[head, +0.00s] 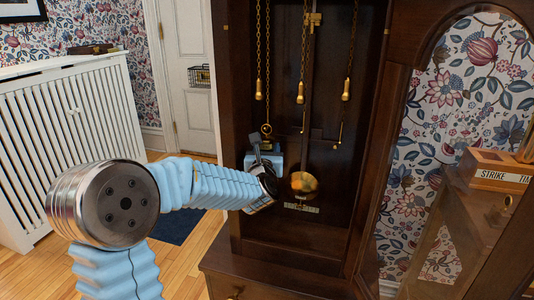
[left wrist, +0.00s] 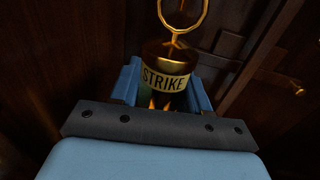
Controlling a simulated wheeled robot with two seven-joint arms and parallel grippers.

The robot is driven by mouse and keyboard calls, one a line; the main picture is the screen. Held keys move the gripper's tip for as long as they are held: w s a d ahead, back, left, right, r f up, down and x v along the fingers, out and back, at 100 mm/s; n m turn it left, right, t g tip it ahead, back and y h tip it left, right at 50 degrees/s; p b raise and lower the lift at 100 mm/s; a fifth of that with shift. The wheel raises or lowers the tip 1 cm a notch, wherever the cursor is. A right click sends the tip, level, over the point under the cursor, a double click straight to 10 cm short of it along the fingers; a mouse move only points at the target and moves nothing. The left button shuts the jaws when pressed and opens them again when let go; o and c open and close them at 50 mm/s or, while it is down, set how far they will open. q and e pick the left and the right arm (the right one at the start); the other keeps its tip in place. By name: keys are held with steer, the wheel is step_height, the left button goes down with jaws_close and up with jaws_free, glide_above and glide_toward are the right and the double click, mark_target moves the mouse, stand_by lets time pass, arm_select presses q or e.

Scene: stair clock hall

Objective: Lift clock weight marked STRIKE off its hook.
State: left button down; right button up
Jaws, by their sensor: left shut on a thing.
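The clock weight marked STRIKE (left wrist: 165,78) shows in the left wrist view, dark with a cream label and a brass top. A brass ring (left wrist: 184,16) stands above it. My left gripper (head: 266,165) is inside the tall clock case, its blue fingers shut around the weight's sides. In the head view the gripper and arm hide most of the weight. The left chain (head: 267,75) hangs down to a brass ring (head: 267,129) just above the gripper. I cannot tell whether the hook bears the weight. My right gripper is not in view.
The clock case (head: 228,130) has dark walls close on both sides. The pendulum bob (head: 304,183) hangs just right of my gripper. More chains (head: 348,60) hang to the right. A wooden box (head: 498,170) labelled STRIKE and TIME stands at right. A white radiator cover (head: 70,120) is at left.

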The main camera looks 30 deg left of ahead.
arm_select(q)
steer(key=shift+r+b, duration=0.5)
steer(key=shift+b, duration=0.05)
stand_by(0.9)
steer(key=shift+b, duration=0.65)
stand_by(0.4)
steer(key=shift+s, duration=0.2)
stand_by(0.4)
steer(key=shift+a+b+v, duration=0.15)
steer(key=shift+b+v, duration=0.55)
steer(key=shift+v, duration=0.35)
steer(key=shift+a+b+v, duration=0.2)
steer(key=shift+b+v, duration=0.45)
steer(key=shift+v, duration=0.4)
steer(key=shift+s, duration=0.25)
